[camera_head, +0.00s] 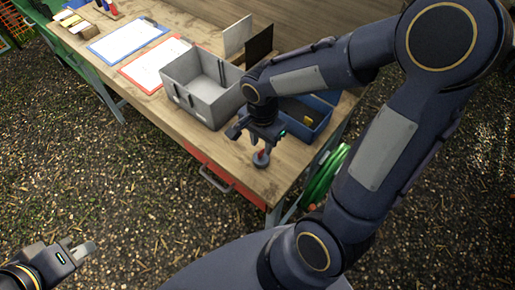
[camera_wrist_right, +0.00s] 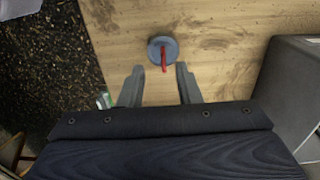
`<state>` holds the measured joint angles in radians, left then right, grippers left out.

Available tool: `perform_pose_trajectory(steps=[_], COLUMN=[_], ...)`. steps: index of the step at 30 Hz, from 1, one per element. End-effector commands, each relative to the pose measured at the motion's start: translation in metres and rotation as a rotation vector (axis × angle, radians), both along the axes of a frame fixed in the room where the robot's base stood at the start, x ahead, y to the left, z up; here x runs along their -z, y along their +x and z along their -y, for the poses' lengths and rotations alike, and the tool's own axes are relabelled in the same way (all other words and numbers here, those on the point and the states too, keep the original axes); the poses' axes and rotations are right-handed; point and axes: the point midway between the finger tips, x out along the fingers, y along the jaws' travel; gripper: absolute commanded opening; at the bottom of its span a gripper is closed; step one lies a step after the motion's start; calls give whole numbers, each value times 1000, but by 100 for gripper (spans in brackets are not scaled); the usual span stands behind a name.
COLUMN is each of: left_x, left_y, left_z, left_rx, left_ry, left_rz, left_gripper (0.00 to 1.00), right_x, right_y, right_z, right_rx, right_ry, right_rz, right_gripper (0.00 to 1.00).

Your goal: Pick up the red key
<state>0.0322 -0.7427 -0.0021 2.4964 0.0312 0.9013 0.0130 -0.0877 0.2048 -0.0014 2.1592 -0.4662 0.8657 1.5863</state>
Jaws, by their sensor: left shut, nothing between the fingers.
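The red key (camera_head: 262,152) stands on a round grey base near the front right corner of the wooden table. In the right wrist view the red key (camera_wrist_right: 164,60) rises from its round base (camera_wrist_right: 162,42), just ahead of the gap between the fingers. My right gripper (camera_head: 258,143) points down over the key. Its two fingers (camera_wrist_right: 159,84) are apart with nothing between them. I cannot tell whether a finger touches the key. My left gripper (camera_head: 84,251) is shut and empty, off the table at the lower left.
A grey bin (camera_head: 188,97) stands left of my right gripper, and a blue bin (camera_head: 322,127) lies partly behind it. A black panel (camera_head: 259,45) and white panel (camera_head: 238,36) stand behind. Blue-edged (camera_head: 128,40) and red-edged (camera_head: 152,66) clipboards lie further left. A green hose (camera_head: 322,178) hangs beyond the table's right edge.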

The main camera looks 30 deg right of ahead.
Motion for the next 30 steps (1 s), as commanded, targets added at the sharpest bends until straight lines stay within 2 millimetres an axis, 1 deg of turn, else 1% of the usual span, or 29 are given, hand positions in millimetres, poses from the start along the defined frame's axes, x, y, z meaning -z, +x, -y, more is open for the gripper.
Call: perform_pose_trajectory(steps=[6,10,13,19,20,26,27,30], left_x=[-8,-7,-7,-7,-7,-7,-7,-7], left_y=[0,0,0,0,0,0,0,0], left_z=[0,0,0,0,0,0,0,0], left_rx=[0,0,0,0,0,0,0,0], left_ry=[0,0,0,0,0,0,0,0], left_rz=[0,0,0,0,0,0,0,0], left_gripper=[0,0,0,0,0,0,0,0], right_x=[30,47,52,53,53,52,52,52], right_y=[5,5,5,6,6,6,6,6], right_z=[1,1,1,1,1,1,1,1], right_rx=[0,-1,0,0,0,0,0,-1], right_ry=[1,0,1,1,1,1,1,1], right_rz=[-7,-4,-2,1,1,1,1,1], right_gripper=[31,31,31,31,28,2,0,0])
